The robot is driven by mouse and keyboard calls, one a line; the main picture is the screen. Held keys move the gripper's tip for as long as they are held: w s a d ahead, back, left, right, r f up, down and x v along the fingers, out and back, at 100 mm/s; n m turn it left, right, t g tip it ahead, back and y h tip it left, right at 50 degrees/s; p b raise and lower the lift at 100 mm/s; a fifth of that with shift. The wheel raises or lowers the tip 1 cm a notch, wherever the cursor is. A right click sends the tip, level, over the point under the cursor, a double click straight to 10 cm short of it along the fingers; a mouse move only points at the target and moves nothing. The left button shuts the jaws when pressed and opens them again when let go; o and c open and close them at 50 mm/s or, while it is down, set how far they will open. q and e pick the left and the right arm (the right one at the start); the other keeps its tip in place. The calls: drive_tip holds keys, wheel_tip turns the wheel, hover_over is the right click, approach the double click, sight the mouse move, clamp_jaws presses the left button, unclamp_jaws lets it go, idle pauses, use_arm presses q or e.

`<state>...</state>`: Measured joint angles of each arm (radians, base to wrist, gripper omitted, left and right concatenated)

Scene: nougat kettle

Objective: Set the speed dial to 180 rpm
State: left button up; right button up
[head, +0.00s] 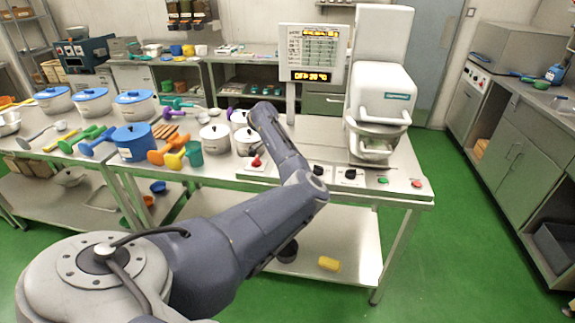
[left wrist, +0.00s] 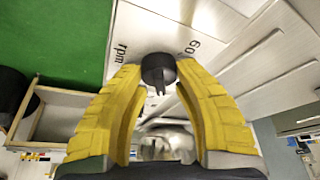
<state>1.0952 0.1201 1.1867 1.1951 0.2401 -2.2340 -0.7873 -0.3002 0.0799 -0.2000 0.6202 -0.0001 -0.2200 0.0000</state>
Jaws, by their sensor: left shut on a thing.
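The speed dial (left wrist: 158,69) is a black round knob on a pale metal panel in the left wrist view. The printed marks "rpm" and "60" show on either side of it. A narrow ridge on the knob points down in that picture. My left gripper (left wrist: 158,72) has yellow ribbed fingers, one on each side of the dial, and is shut on it. In the head view my left arm reaches over the bench, and its gripper is hidden. Black knobs (head: 350,174) show on the bench's front edge there. My right gripper is not in view.
The white kettle machine (head: 380,95) stands on the bench behind the knobs. A display screen (head: 312,55) stands to its left. A red knob (head: 256,162), a green button (head: 383,180) and a red button (head: 417,183) sit along the front edge. White pots (head: 214,138) stand to the left.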

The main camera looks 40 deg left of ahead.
use_arm(q)
drive_tip(key=shift+d+f, duration=0.1)
idle(0.3)
drive_tip(key=o, duration=1.2)
drive_tip(key=shift+c, duration=0.2)
drive_tip(key=v, duration=1.2)
